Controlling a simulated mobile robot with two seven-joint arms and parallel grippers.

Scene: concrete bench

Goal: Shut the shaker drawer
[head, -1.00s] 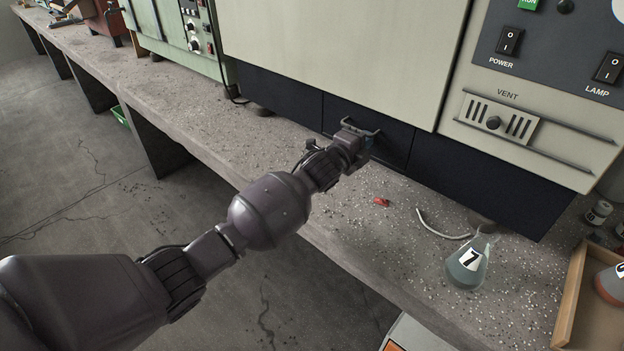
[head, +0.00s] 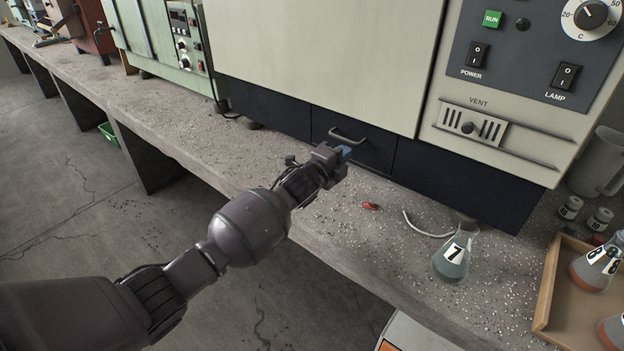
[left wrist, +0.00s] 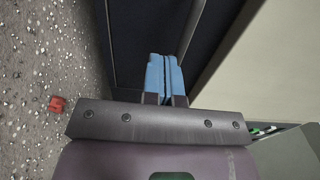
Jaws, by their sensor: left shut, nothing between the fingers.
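The shaker drawer (head: 378,152) is a dark front with a metal bar handle (head: 349,136), low in the pale cabinet. Its front looks flush with the dark panels on either side, with only thin seams showing. My left gripper (head: 345,152) is just in front of the drawer, slightly below the handle and apart from it. Its blue fingers are together and empty. In the left wrist view the closed fingers (left wrist: 164,76) point at the dark front, with part of the handle (left wrist: 190,32) beside them. My right gripper is not in view.
A wooden tray (head: 546,290) with flasks is farther right. The bench (head: 180,115) to the left is clear.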

